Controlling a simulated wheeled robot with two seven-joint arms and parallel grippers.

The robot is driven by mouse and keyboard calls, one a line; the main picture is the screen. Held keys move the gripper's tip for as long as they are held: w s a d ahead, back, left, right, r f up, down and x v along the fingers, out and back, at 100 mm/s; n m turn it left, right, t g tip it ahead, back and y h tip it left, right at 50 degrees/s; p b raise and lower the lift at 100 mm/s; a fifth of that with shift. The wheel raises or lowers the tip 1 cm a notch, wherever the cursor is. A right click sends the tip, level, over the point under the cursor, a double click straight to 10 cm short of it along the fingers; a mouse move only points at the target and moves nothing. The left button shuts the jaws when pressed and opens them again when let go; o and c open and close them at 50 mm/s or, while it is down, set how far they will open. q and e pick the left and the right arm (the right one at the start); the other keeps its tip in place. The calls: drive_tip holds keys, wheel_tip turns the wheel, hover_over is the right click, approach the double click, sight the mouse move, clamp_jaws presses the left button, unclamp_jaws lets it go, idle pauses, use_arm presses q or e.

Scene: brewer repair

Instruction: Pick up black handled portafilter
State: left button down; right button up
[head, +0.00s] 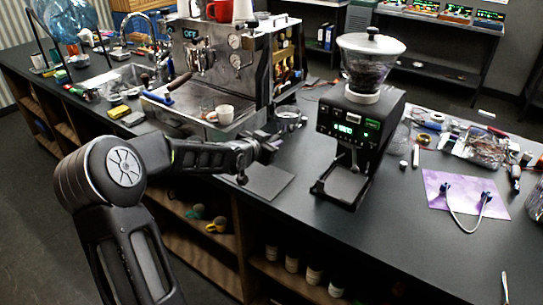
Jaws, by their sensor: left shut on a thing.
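The black handled portafilter (289,119) shows as a round metal basket on the dark counter, between the espresso machine and the grinder. Its handle lies toward my left gripper (268,145) and is mostly hidden by it. My left arm reaches in from the left, and its gripper is shut on the portafilter's handle near the counter's front edge. Dark fingers against the dark handle make the exact grip hard to see. I cannot tell whether the portafilter is lifted clear of the counter. My right gripper is out of view.
The grinder (358,130) stands to the right. A dark mat (268,184) lies at the front edge. Parts and a purple sheet (440,188) lie farther right.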

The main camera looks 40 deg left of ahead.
sight(273, 139)
use_arm(q)
wheel_tip(273, 139, up, 11)
drive_tip(key=p, duration=0.3)
drive_tip(key=shift+r+p, duration=0.15)
drive_tip(key=shift+p, duration=0.25)
drive_tip(key=shift+w+d, duration=0.1)
drive_tip(key=shift+d, duration=0.05)
